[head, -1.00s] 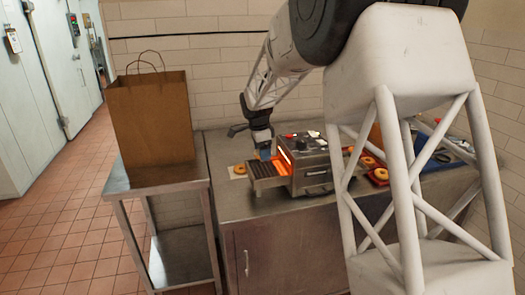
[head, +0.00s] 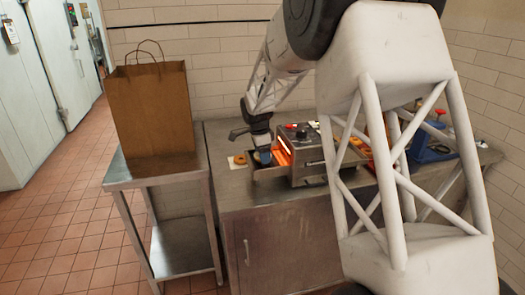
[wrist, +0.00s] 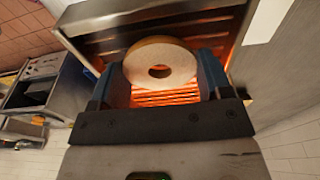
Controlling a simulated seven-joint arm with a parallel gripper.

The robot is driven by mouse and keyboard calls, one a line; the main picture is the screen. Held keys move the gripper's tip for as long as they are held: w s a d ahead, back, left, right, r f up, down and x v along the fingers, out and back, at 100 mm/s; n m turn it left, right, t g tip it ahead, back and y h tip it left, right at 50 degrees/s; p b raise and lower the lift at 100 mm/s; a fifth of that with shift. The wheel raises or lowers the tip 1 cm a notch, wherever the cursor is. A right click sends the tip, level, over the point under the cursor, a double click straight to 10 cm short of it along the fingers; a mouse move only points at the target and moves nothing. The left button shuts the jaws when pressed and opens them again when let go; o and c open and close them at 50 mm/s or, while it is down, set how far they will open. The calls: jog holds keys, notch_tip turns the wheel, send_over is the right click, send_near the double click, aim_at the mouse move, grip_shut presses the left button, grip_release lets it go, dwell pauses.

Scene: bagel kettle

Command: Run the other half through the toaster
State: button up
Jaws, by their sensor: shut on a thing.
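The toaster (head: 312,172) is a steel conveyor type on the counter, with an orange glow at its left opening. Its feed rack (head: 270,173) sticks out to the left, and orange-lit wires (wrist: 160,98) show in the wrist view. My gripper (head: 264,157) is over the rack, close to the opening. In the wrist view my gripper (wrist: 163,75) has its blue fingers shut on a bagel half (wrist: 183,76), on either side of it. Its pale cut face is towards the camera, with a brown rim. Whether it touches the rack I cannot tell.
Another bagel piece (head: 240,159) lies on white paper left of the rack. A brown paper bag (head: 150,110) stands on a steel side table (head: 128,177) at the left. Right of the toaster, red and blue items (head: 430,145) are partly hidden behind my arm.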

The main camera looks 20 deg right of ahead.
jog(key=o, duration=0.9)
jog(key=shift+o, duration=0.2)
notch_tip(320, 180, up, 7)
dwell(0.6)
